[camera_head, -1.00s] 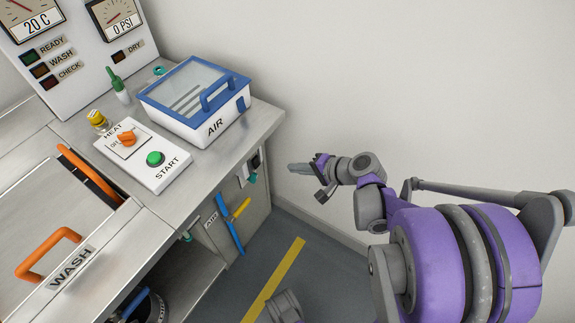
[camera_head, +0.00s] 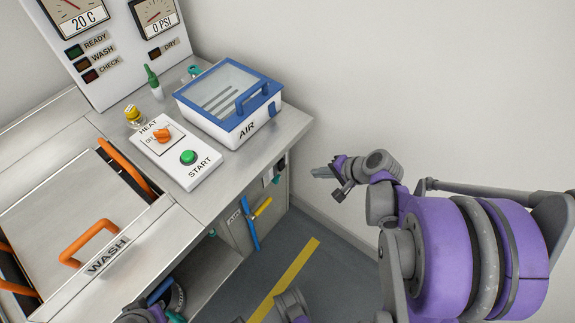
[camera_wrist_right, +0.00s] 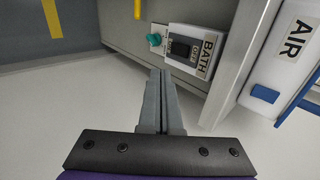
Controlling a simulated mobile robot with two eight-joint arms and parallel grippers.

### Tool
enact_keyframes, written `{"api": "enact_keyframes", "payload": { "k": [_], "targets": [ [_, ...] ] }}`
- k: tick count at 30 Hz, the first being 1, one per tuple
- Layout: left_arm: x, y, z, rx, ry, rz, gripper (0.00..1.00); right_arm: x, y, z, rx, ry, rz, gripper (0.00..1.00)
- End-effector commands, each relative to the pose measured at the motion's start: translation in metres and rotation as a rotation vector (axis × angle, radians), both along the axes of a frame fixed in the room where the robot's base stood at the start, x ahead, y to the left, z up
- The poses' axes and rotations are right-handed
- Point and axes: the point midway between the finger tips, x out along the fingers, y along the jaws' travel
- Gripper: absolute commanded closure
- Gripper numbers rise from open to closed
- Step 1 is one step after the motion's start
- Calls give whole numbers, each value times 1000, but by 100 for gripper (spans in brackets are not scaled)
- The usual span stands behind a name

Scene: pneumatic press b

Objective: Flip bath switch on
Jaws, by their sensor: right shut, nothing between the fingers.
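The bath switch (camera_wrist_right: 182,47) is a black rocker on a white plate with a BATH label (camera_wrist_right: 207,55), on the side of the metal cabinet. In the right wrist view it lies just beyond my fingertips, a little to the right. In the head view the switch (camera_head: 279,167) is small, on the cabinet's side under the counter edge. Which way the rocker is tipped is too small to tell. My right gripper (camera_head: 318,172) is shut and empty, to the right of the switch and apart from it. Its closed fingers (camera_wrist_right: 161,80) point towards the cabinet. My left gripper is not clearly visible.
A teal knob (camera_wrist_right: 154,39) sits beside the switch. The counter bears the blue-and-white AIR box (camera_head: 228,105) and the START panel (camera_head: 190,170). Below are a blue valve handle (camera_head: 249,225) and a yellow one (camera_head: 262,207). Bare wall (camera_head: 430,90) stands at right.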

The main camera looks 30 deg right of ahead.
Motion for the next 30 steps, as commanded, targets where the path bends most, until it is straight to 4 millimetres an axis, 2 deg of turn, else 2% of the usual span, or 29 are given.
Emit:
{"api": "enact_keyframes", "payload": {
  "k": [7, 11, 24, 30],
  "targets": [
    [0, 0, -2, 0, 1, 0, 100, 2, 1, -3, 1, -1, 1, 100],
    [0, 0, -7, 0, 3, 0, 100, 10, 4, -13, 1, 1, 3, 100],
    [2, 0, -39, 0, 14, 0, 100, 67, 28, -79, 1, -1, 4, 100],
    [2, 0, -41, 0, 14, 0, 100, 92, 39, -78, 0, -1, 3, 100]
  ]
}}
